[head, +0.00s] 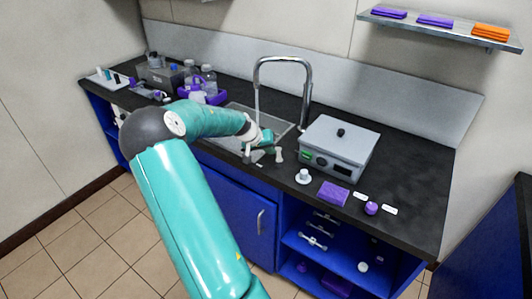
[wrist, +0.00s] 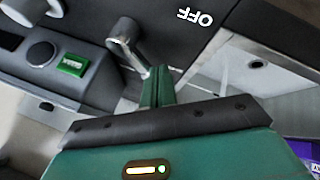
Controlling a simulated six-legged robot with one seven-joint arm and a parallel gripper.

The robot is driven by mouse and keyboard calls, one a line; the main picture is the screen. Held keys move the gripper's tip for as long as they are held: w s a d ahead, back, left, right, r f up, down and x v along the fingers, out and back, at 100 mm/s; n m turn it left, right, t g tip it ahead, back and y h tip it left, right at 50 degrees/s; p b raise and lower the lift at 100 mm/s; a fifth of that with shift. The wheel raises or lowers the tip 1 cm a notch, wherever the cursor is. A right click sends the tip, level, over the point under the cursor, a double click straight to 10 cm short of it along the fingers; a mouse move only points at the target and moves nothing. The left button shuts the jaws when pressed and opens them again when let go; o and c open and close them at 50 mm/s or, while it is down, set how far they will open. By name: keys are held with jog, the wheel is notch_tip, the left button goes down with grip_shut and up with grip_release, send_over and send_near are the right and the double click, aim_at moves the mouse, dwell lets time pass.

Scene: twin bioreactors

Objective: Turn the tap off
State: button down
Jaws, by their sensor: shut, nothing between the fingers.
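The tall chrome tap (head: 283,61) arches over the sink (head: 232,117) in the head view. A thin pale line below its spout looks like running water. In the wrist view a grey metal lever (wrist: 126,37) stands on the dark counter, with a white OFF label (wrist: 195,17) to its right, upside down. My gripper (wrist: 158,78) has its green fingers closed together at the lever's lower end; I cannot tell whether they touch it. In the head view my gripper (head: 266,153) is low over the counter's front, before the sink, its fingertips partly hidden.
A grey box device (head: 337,147) with a green button stands right of the sink. A small white object (head: 303,176) and a purple cloth (head: 333,194) lie in front of it. Bottles (head: 208,80) stand in a purple rack to the left.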

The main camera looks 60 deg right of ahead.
aim_at(280, 150)
jog(key=m+g, duration=0.1)
jog(key=s+d+m+g+y, duration=0.1)
jog(key=m, duration=0.1)
jog(key=shift+d+m, duration=0.3)
jog(key=shift+s+d+m+g+y, duration=0.25)
jog(key=shift+s+m+g+y, duration=0.15)
jog(key=shift+m+y, duration=0.45)
jog(key=shift+s, duration=0.15)
jog(key=shift+s+d, duration=0.1)
jog(key=shift+d, duration=0.05)
